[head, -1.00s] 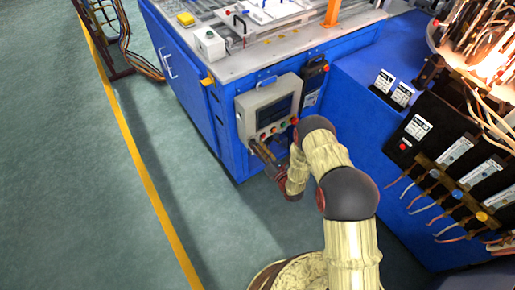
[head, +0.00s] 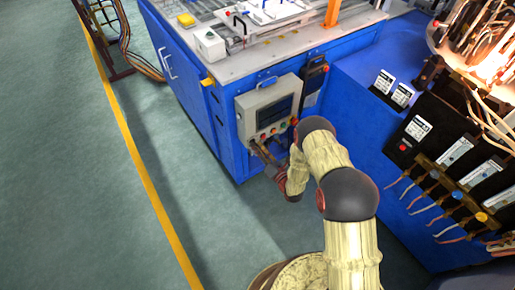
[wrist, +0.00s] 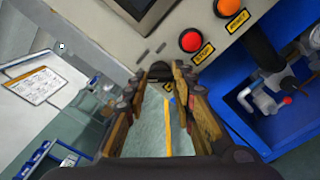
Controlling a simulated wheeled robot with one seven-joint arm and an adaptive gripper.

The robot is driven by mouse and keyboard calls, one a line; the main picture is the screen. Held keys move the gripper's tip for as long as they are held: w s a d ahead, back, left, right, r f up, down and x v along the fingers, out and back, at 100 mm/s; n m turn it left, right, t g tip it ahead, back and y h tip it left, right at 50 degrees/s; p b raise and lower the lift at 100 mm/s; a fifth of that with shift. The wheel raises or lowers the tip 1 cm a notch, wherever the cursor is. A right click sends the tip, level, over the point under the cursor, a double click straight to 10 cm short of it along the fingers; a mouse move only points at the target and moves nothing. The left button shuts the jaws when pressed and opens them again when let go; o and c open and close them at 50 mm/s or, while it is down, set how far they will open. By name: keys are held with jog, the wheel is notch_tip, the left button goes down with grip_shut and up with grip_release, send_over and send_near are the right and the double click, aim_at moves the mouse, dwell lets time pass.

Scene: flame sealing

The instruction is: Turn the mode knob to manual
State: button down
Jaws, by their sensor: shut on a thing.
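The control panel is a grey box with a dark screen (head: 272,116) on the front of the blue cabinet. In the wrist view its pale face (wrist: 115,42) fills the upper middle. A black knob (wrist: 160,70) sits at the panel's lower edge, between my fingertips. My gripper (wrist: 161,77) is shut on this knob, one finger on each side. In the head view my gripper (head: 256,149) reaches the panel's lower left; the knob is hidden there. The knob's pointer and mode markings cannot be made out.
A red button (wrist: 190,41) and an orange button (wrist: 228,7), both with yellow labels, sit right of the knob. A dark handheld-like unit (head: 314,77) hangs beside the panel. Blue machinery with wires stands right of my arm. The floor at left is clear.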

jog(key=shift+m, duration=0.4)
jog(key=shift+m+b, duration=1.4)
jog(key=shift+m, duration=2.6)
jog(key=c, duration=1.5)
grip_release()
